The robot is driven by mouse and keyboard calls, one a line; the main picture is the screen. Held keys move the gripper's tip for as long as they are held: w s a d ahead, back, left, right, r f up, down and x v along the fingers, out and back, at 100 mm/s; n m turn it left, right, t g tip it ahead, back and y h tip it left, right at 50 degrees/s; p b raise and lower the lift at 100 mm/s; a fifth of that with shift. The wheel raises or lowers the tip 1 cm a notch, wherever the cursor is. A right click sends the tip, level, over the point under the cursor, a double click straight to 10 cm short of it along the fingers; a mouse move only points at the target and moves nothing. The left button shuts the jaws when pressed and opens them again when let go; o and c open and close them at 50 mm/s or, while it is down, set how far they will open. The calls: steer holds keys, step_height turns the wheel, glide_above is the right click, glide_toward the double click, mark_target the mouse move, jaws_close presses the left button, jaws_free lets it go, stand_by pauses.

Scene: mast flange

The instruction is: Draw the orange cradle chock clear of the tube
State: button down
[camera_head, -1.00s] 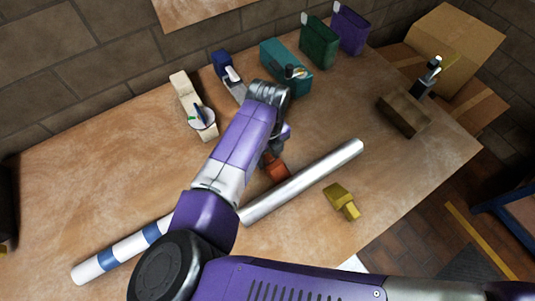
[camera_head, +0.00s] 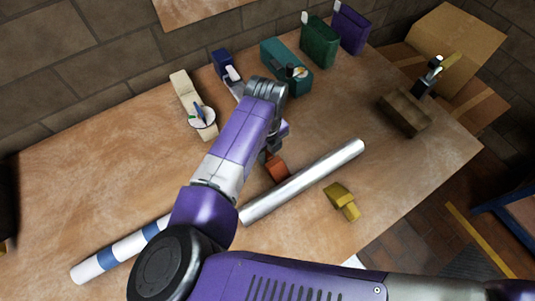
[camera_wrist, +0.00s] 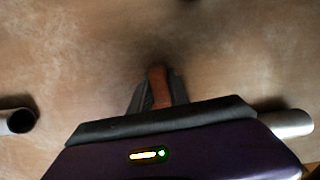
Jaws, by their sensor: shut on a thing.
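The orange chock (camera_head: 277,168) is on the far side of the silver tube (camera_head: 315,174), close to it. I cannot tell whether they touch. My gripper (camera_head: 268,155) is low over the table and shut on the chock, with my arm hiding part of both. In the wrist view the chock (camera_wrist: 158,88) is between the two dark fingers (camera_wrist: 157,92). Part of the silver tube (camera_wrist: 290,123) shows at the right edge there. A yellow chock (camera_head: 342,200) lies on the near side of the tube, apart from it.
A white and blue striped tube (camera_head: 118,253) lies at lower left, partly behind my arm. A cream block (camera_head: 186,94), blue, teal (camera_head: 283,62), green and purple items stand along the back. A brown block (camera_head: 404,113) is at right. The table between the chock and back items looks clear.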

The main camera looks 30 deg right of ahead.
steer(key=shift+w, duration=0.6)
steer(key=shift+w+b, duration=0.3)
steer(key=shift+w, duration=0.05)
steer(key=shift+w, duration=0.2)
steer(key=c, duration=1.2)
jaws_free()
steer(key=shift+c, duration=0.2)
steer(key=shift+r+p, duration=3.05)
steer(key=shift+r, duration=1.05)
